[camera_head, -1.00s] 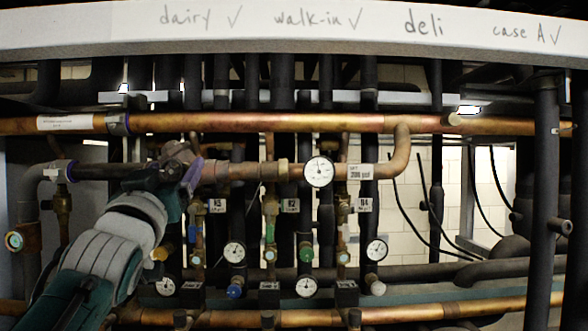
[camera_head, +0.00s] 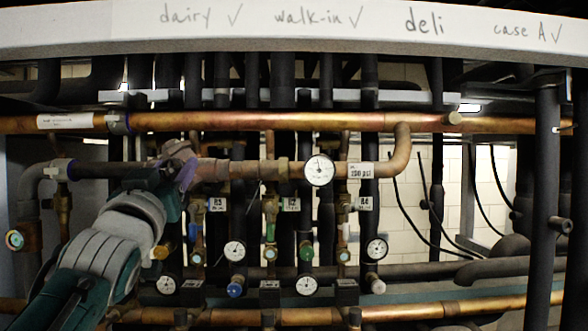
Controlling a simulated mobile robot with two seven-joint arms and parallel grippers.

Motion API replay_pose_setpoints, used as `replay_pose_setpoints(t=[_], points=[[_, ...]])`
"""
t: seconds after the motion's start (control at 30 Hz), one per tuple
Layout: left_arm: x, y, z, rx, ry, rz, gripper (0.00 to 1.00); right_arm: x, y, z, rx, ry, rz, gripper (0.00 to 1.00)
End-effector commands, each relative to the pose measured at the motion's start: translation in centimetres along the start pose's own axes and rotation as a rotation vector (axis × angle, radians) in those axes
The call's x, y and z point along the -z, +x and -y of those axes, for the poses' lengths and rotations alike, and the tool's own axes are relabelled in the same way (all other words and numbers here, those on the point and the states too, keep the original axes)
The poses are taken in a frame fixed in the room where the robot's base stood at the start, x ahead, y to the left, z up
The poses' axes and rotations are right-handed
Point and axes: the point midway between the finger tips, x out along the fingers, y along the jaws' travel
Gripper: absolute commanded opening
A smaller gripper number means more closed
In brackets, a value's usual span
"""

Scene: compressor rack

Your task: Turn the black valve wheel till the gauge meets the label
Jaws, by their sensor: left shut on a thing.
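The large white pressure gauge (camera_head: 319,170) sits on the copper pipe in the middle, with a dark needle pointing roughly upward. A white label (camera_head: 361,171) with small print ending in "psi" is just right of it; I cannot read its number surely. My left gripper (camera_head: 181,178) reaches in from the lower left to the valve on the pipe, left of the gauge. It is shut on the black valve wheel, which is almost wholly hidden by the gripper. The brownish valve body (camera_head: 179,150) shows just above the fingers. My right gripper is not in view.
A thick copper pipe (camera_head: 270,122) runs across above the valve. Several smaller gauges, such as one at lower left (camera_head: 235,250), and small coloured valves hang below. A white beam (camera_head: 300,32) with handwritten names crosses the top. Dark vertical pipes (camera_head: 545,190) stand at right.

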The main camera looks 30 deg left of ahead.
Motion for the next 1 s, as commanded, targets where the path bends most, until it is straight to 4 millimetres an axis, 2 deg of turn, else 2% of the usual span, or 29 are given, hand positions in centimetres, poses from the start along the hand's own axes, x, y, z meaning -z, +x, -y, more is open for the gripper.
replay_pose_setpoints(t=[0.6,1.0], points=[[0.1,0.0,0.0,-0.147,0.352,-0.001,0.00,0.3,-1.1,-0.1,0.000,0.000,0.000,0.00],[0.0,0.0,-0.1,-0.189,0.453,-0.001,0.00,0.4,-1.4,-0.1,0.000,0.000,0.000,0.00]])
